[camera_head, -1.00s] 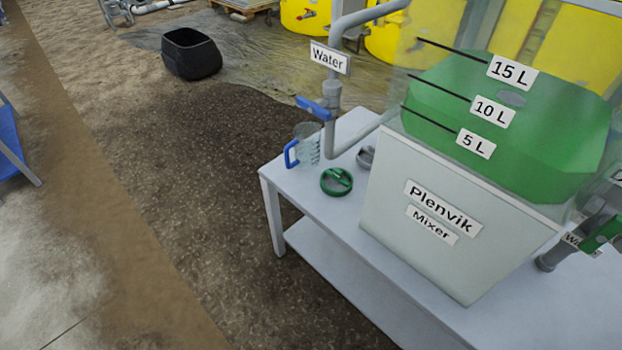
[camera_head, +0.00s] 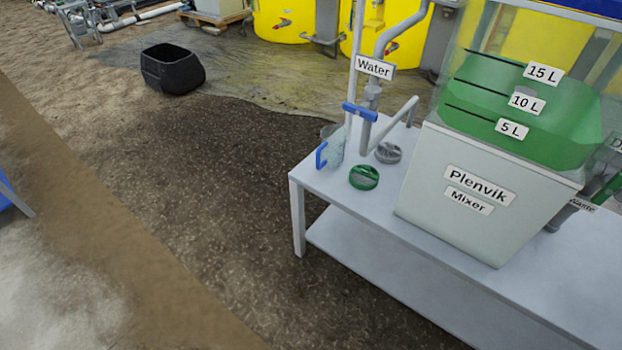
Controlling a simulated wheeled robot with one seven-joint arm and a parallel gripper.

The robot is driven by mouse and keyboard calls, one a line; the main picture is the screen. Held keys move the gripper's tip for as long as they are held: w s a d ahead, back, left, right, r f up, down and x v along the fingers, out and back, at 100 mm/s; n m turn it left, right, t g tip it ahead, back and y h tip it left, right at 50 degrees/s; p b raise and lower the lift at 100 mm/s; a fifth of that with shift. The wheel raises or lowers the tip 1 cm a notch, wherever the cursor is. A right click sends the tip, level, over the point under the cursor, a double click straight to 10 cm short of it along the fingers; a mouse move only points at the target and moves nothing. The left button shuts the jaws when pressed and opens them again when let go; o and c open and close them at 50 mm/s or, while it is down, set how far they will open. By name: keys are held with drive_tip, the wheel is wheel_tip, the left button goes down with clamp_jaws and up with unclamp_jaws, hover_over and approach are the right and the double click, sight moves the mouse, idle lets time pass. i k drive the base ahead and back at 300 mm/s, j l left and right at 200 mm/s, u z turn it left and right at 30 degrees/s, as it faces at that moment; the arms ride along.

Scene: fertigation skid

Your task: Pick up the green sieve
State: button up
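The green sieve (camera_head: 364,177) is a small round green piece with a bar across its top. It lies on the grey table (camera_head: 330,184), near the table's left end and left of the Plenvik mixer (camera_head: 455,190). It stands clear of the things around it. My gripper is not in view.
A clear jug (camera_head: 331,147) with a blue handle and a grey round piece (camera_head: 388,153) stand close behind the sieve. The water pipe with a blue valve handle (camera_head: 360,111) rises there. A black bin (camera_head: 172,70) sits on the ground. The ground left of the table is open.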

sight(363, 177)
drive_tip(key=u, duration=0.1)
drive_tip(key=i+u, duration=0.45)
drive_tip(key=i, duration=0.6)
